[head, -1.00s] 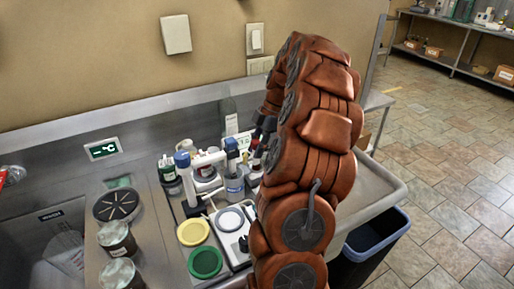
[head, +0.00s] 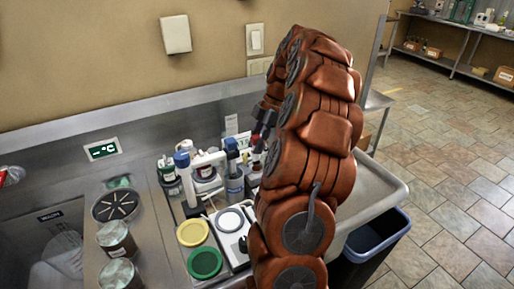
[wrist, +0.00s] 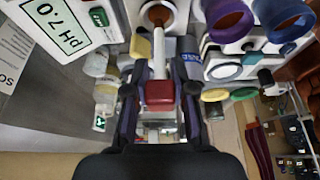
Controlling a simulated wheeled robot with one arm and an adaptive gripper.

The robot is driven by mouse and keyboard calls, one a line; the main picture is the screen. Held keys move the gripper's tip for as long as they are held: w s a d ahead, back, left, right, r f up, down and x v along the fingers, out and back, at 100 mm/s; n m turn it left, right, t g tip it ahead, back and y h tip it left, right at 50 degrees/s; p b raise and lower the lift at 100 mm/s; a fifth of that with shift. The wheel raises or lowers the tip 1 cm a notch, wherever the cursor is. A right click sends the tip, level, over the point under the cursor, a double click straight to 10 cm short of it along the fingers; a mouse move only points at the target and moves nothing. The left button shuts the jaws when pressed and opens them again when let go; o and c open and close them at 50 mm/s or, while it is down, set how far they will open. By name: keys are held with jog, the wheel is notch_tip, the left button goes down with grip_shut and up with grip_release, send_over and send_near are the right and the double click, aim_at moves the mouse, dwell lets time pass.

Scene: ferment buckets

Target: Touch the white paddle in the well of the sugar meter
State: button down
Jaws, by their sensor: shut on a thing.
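In the wrist view my gripper (wrist: 160,105) is shut on the red grip of the white paddle (wrist: 158,60). The paddle's pale shaft runs up and away from the fingers. Its far end overlaps the lower edge of a round brown well (wrist: 157,14) in a white housing, which I take to be the sugar meter (wrist: 178,22). I cannot tell whether the tip touches the well or is above it. In the head view my gripper (head: 263,124) shows only partly, behind my arm. I cannot make out the sugar meter there.
In the head view, bottles, a yellow lid (head: 192,232), a green lid (head: 205,263) and a white device (head: 231,221) crowd the counter. A bin (head: 375,245) stands right of it.

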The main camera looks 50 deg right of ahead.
aim_at(255, 137)
jog(key=shift+r, duration=2.1)
jog(key=shift+s+a, duration=0.1)
